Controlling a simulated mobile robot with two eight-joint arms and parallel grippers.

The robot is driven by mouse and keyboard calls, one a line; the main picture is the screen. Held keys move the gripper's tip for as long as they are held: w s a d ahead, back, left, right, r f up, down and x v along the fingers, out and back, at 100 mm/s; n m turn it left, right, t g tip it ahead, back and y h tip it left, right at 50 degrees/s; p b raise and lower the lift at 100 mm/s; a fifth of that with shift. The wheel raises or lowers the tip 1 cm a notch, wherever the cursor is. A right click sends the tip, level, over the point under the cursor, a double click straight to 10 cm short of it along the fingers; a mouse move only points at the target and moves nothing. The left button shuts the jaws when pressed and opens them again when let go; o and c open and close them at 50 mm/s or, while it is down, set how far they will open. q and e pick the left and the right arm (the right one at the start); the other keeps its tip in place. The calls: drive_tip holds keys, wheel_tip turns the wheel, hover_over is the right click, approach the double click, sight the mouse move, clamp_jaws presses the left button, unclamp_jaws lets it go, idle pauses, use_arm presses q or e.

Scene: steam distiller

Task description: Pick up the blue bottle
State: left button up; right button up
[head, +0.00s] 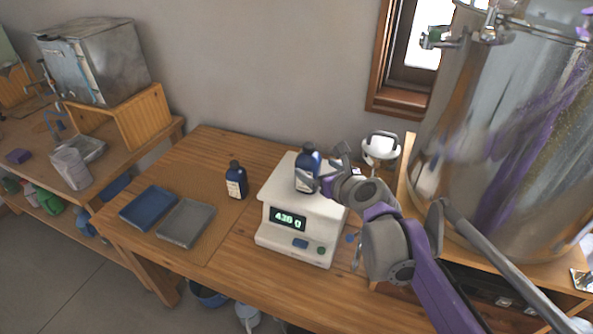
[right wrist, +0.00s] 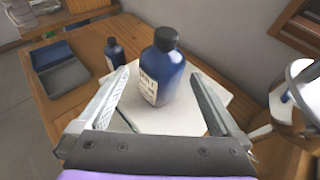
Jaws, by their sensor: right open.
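A blue bottle (head: 307,166) with a black cap and a pale label stands upright on the white scale (head: 275,240), whose display is lit green. It also shows in the right wrist view (right wrist: 164,72). My right gripper (head: 327,175) is open at the bottle in the head view. In the right wrist view its fingers (right wrist: 160,98) are spread to either side, with the bottle between and just beyond them; I see no grip on it. A second blue bottle (head: 236,181) stands upright on the wooden table, left of the scale. My left gripper is not in view.
A blue tray (head: 149,207) and a grey tray (head: 187,222) lie on the table at the left. A large shiny metal vessel (head: 500,140) stands at the right. A white rounded object (head: 381,147) is behind my right arm. The table's back left is clear.

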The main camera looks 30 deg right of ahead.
sight(314, 166)
drive_tip(key=x, duration=0.4)
drive_tip(key=shift+d+f, duration=0.1)
drive_tip(key=shift+d, duration=0.05)
drive_tip(key=shift+b+x, duration=0.45)
drive_tip(key=shift+x, duration=2.6)
drive_tip(key=shift+f, duration=0.15)
drive_tip(key=shift+s, duration=0.1)
